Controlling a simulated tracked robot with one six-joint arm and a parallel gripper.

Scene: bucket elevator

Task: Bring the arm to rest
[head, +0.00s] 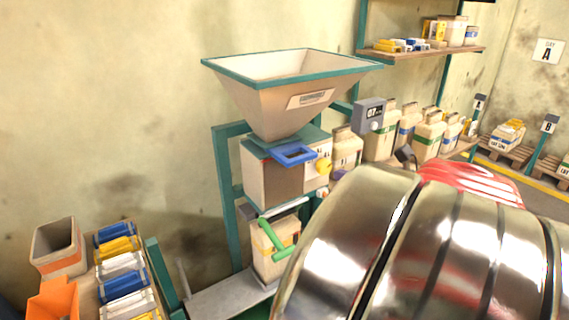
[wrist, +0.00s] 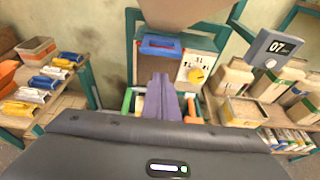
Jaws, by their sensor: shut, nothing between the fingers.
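My gripper (wrist: 162,98) shows in the wrist view as two purple-grey fingers pressed together, pointing away from the camera. Nothing is held between them. The fingers stand in front of the machine, below its blue slide handle (wrist: 161,46) and left of the yellow knob (wrist: 196,75). They hide part of the green-handled area behind them, and I cannot tell how far off it is.
The hopper (head: 280,98) stands over the machine, with a green handle (head: 281,241) below. A grey display (head: 369,115) reads 07. At left, a table holds coloured packets (head: 123,283) and an orange bin (head: 54,300).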

